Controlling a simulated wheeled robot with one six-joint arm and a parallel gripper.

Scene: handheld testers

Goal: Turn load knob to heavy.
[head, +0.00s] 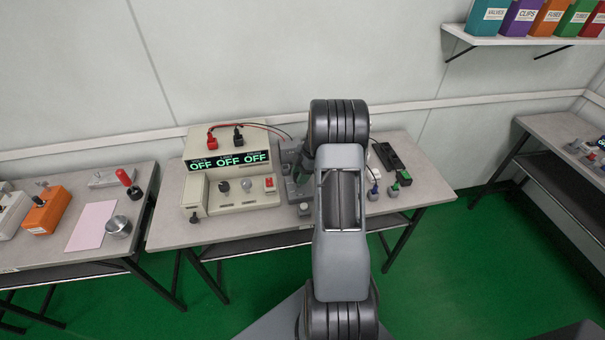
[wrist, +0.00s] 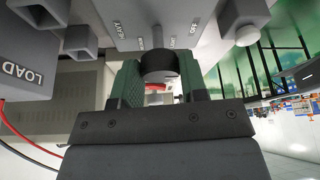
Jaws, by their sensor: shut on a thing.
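The load knob (wrist: 159,66) is a dark round knob on a grey panel in the wrist view. HEAVY (wrist: 122,36) is printed on its left and OFF (wrist: 193,28) on its right, with smaller marks between. A pale stub stands out from the knob between these marks; its exact setting is unclear. My gripper (wrist: 158,82) has its green-padded fingers on both sides of the knob, shut on it. In the head view the grey load box (head: 291,172) stands beside the beige tester, and my arm hides part of it and the knob.
The beige tester (head: 248,199) reads OFF on three displays, with red and black leads running to the load box. A black part (head: 387,157) and small knobbed items (head: 393,191) lie right of my arm. A side table (head: 55,240) stands left.

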